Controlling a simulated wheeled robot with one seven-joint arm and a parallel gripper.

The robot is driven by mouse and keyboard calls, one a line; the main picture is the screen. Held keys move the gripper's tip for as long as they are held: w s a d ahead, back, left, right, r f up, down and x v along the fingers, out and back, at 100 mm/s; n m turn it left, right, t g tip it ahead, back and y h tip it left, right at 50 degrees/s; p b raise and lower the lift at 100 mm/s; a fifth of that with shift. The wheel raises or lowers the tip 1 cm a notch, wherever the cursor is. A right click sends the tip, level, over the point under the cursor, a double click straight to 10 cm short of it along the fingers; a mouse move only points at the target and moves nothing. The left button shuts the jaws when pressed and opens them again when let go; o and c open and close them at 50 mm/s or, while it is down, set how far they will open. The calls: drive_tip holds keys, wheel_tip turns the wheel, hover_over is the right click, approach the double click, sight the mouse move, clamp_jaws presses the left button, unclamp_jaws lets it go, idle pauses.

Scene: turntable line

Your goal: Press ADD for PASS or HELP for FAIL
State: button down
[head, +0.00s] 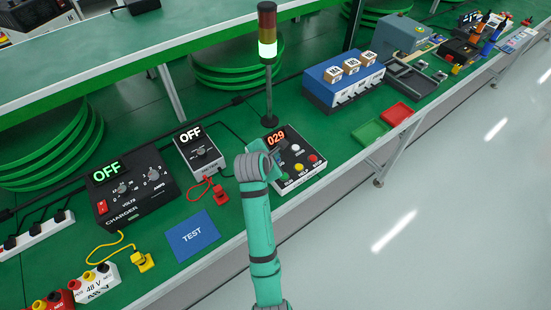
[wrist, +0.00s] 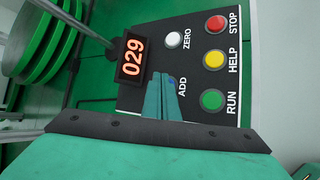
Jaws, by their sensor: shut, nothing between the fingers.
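The control box (head: 313,174) stands on the green bench, with a lit display reading 029 (wrist: 134,58). In the wrist view its face carries a yellow HELP button (wrist: 214,60), a red STOP button (wrist: 215,24), a green RUN button (wrist: 211,99) and a white ZERO button (wrist: 173,40). The ADD label (wrist: 183,87) shows beside my fingers; a sliver of blue there is mostly hidden. My gripper (wrist: 160,82) is shut and empty, its fingertips over the ADD button. I cannot tell whether they touch it. In the head view my arm covers part of the box.
A signal tower (head: 267,50) behind the box is lit green. A charger (head: 130,190) and a smaller meter (head: 198,150), both reading OFF, stand left. A blue TEST mat (head: 193,250) lies in front. Green (head: 369,133) and red (head: 397,114) trays lie right.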

drive_tip(key=shift+f, duration=0.4)
idle(0.8)
drive_tip(key=shift+r, duration=0.85)
drive_tip(key=shift+r, duration=2.45)
